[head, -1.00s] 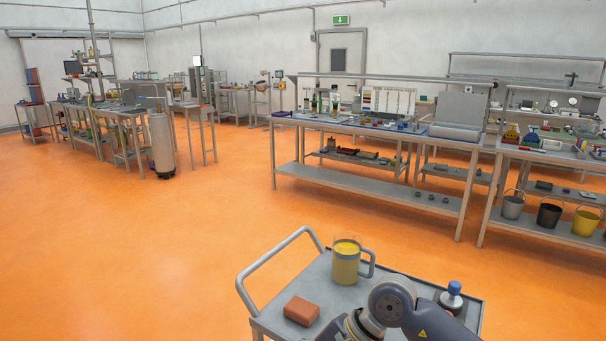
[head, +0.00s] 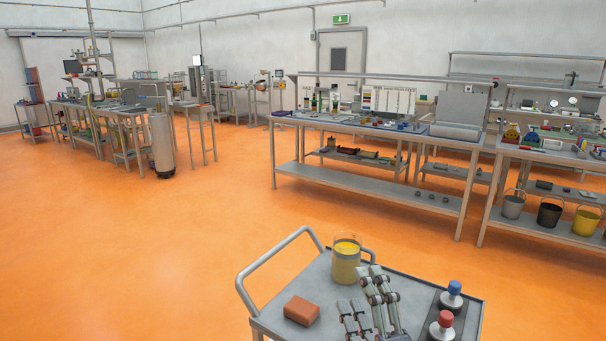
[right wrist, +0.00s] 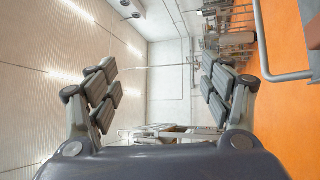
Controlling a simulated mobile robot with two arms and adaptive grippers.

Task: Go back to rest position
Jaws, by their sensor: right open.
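My right gripper (head: 357,287) shows at the lower middle of the head view, in front of the grey cart (head: 318,278), with its fingers pointing up and away. Its two segmented fingers are spread apart with nothing between them. The right wrist view also shows the open fingers (right wrist: 158,64), with wall and ceiling beyond them. My left gripper is in neither view.
The cart carries a yellow-filled beaker (head: 346,262), a reddish-brown block (head: 301,310), a blue-topped item (head: 453,298) and a red-topped item (head: 441,328). A long workbench (head: 370,187) stands farther back. Orange floor (head: 150,250) is clear at left.

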